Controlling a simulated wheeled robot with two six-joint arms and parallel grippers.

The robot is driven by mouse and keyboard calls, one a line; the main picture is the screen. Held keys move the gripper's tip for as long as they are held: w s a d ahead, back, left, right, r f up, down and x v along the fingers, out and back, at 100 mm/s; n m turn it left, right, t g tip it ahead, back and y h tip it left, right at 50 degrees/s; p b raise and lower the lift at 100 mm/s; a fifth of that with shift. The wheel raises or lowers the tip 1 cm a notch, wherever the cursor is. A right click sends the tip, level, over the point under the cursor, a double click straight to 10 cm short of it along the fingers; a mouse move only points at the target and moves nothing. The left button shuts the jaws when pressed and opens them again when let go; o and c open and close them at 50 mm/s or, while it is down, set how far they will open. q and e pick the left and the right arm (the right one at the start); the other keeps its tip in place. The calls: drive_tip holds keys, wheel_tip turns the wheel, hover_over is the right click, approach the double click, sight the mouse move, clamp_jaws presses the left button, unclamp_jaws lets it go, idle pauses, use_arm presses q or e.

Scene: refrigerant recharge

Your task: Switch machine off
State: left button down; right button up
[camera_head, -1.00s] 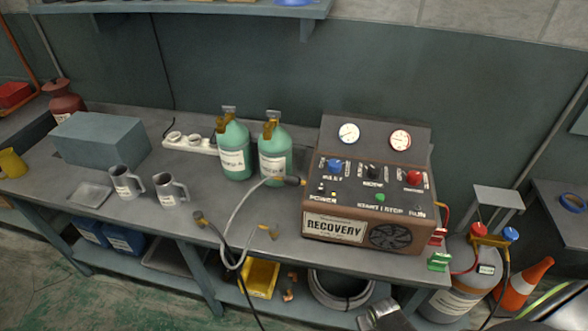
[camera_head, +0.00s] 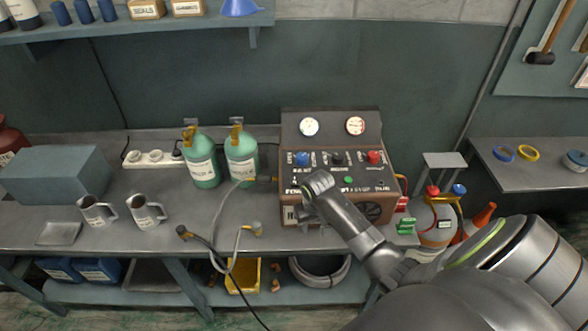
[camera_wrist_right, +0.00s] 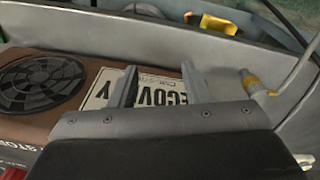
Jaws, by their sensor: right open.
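The brown recovery machine (camera_head: 384,196) stands on the workbench. Its sloped panel carries a blue knob (camera_head: 302,158), a black knob (camera_head: 338,158), a red knob (camera_head: 374,157) and a green button (camera_head: 349,180). Two round gauges sit on its upper back. My right gripper (camera_head: 309,212) is in front of the machine's left front and hides part of the panel's lower left and the front label. In the right wrist view its two fingers (camera_wrist_right: 160,85) are apart and empty over the RECOVERY label (camera_wrist_right: 150,90). My left gripper is not in view.
Two green cylinders (camera_head: 203,172) stand left of the machine. A hose with yellow-grey fittings (camera_head: 222,225) hangs over the bench's front edge. Two mugs (camera_head: 146,213) and a grey box (camera_head: 55,176) are farther left. A grey tank (camera_head: 436,222) stands right of the bench.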

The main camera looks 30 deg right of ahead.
drive_tip(key=shift+m+g, duration=0.3)
drive_tip(key=shift+m, duration=0.4)
drive_tip(key=w+r, duration=0.3)
drive_tip(key=r, duration=0.1)
drive_tip(key=w+r+p, duration=0.1)
drive_tip(key=w+r, duration=0.2)
drive_tip(key=r, duration=0.2)
drive_tip(key=w+d+r, duration=0.1)
drive_tip(key=w+r, duration=0.1)
drive_tip(key=r, duration=0.3)
drive_tip(key=shift+w, duration=0.4)
wheel_tip(320, 180, up, 10)
drive_tip(key=m, duration=0.2)
hover_over(295, 178)
drive_tip(key=shift+g+y, duration=0.3)
drive_tip(key=shift+y, duration=0.1)
wheel_tip(295, 178, down, 11)
drive_tip(key=b, duration=1.1)
drive_tip(key=shift+w, duration=0.15)
wheel_tip(295, 178, down, 4)
drive_tip(key=shift+f, duration=0.2)
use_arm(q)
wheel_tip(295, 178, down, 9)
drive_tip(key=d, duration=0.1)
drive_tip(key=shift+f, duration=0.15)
use_arm(e)
drive_tip(key=shift+f, duration=0.4)
drive_tip(key=shift+c, duration=0.3)
